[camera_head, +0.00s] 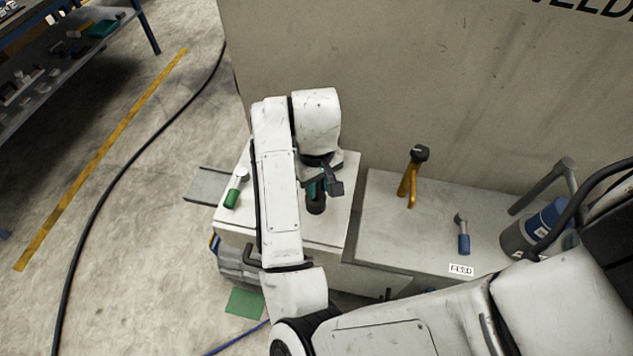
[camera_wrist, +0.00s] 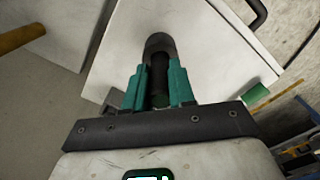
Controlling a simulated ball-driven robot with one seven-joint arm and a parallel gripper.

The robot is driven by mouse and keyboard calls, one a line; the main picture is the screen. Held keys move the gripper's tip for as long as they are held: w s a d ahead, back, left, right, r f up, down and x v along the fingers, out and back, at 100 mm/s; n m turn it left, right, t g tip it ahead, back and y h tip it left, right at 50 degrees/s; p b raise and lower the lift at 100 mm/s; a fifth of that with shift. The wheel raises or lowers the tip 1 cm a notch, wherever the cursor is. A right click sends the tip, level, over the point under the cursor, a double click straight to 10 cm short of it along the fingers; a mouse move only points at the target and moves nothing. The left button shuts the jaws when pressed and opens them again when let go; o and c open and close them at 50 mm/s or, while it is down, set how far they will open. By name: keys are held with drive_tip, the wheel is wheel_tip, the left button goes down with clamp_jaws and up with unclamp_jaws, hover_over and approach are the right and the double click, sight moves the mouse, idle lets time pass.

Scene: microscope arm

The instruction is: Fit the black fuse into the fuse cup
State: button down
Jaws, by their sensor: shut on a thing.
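My gripper (camera_head: 320,186) is over the white cabinet top, pointing down, partly hidden by my own arm. In the wrist view, its two teal fingers (camera_wrist: 157,84) are shut on the black fuse (camera_wrist: 158,72), a dark upright cylinder between them. The dark grey round fuse cup (camera_wrist: 160,42) shows just past the fingertips, in line with the fuse. In the head view, the cup (camera_head: 316,206) stands on the cabinet top right below the fingers. The fuse's far end meets the cup's outline; I cannot tell whether it is inside the cup or only above it.
A green-handled tool (camera_head: 233,195) lies at the left of the white cabinet top (camera_head: 334,228). On the bench to the right stand a yellow tool (camera_head: 410,175), a blue-handled piece (camera_head: 463,241) by a FEED label (camera_head: 461,270), and a blue-grey canister (camera_head: 530,232). A beige wall rises behind.

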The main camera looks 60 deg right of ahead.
drive_tip(key=shift+f+b, duration=0.75)
drive_tip(key=shift+f, duration=0.25)
drive_tip(key=c, duration=0.9)
unclamp_jaws()
drive_tip(key=shift+o, duration=0.2)
drive_tip(key=shift+r, duration=0.1)
wheel_tip(320, 180, up, 11)
drive_tip(key=p, duration=0.3)
drive_tip(key=shift+f, duration=0.2)
